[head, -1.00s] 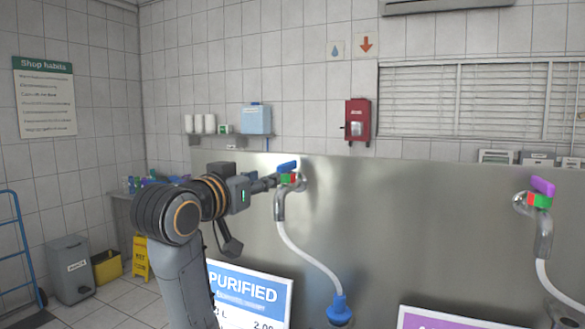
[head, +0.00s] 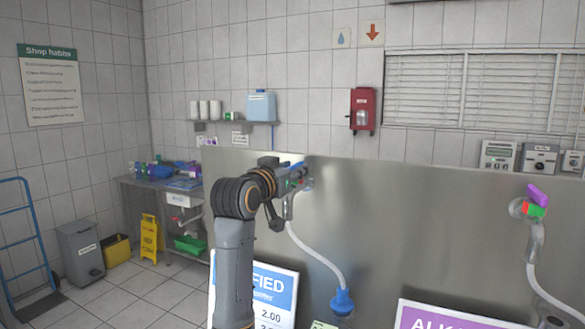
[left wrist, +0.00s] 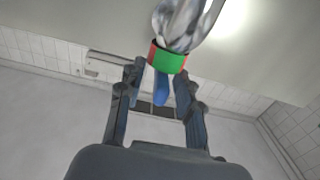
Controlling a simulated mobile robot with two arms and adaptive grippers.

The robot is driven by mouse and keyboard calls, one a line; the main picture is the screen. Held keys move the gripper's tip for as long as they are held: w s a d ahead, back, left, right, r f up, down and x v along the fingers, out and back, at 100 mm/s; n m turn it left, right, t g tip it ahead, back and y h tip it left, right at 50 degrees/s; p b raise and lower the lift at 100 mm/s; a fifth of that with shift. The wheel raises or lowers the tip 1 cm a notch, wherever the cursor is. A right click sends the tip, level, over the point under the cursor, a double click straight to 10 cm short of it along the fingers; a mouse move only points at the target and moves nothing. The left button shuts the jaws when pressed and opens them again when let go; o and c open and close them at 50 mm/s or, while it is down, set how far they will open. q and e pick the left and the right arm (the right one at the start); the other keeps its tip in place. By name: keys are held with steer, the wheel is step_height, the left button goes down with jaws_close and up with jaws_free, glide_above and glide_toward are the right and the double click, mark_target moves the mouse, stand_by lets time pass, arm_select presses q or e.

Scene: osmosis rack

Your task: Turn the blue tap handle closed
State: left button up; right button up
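The blue tap handle (head: 298,164) sits on top of the left metal tap (head: 289,208) on the steel panel. In the head view my left gripper (head: 292,178) is at this handle and covers part of it. In the left wrist view the blue handle (left wrist: 161,92) lies between the two fingers of my left gripper (left wrist: 160,80), with a gap visible on each side. The tap's red and green collar (left wrist: 168,60) is just beyond the fingertips. Whether a finger touches the handle cannot be told. My right gripper is not in view.
A second tap with a purple handle (head: 537,193) stands to the right on the steel panel (head: 400,220). A white hose (head: 322,262) hangs from the left tap to a blue nozzle (head: 342,302). A price sign (head: 275,290) stands below.

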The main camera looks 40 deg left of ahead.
arm_select(q)
steer(key=shift+f, duration=0.1)
steer(key=shift+c, duration=0.6)
steer(key=shift+w, duration=0.1)
jaws_close()
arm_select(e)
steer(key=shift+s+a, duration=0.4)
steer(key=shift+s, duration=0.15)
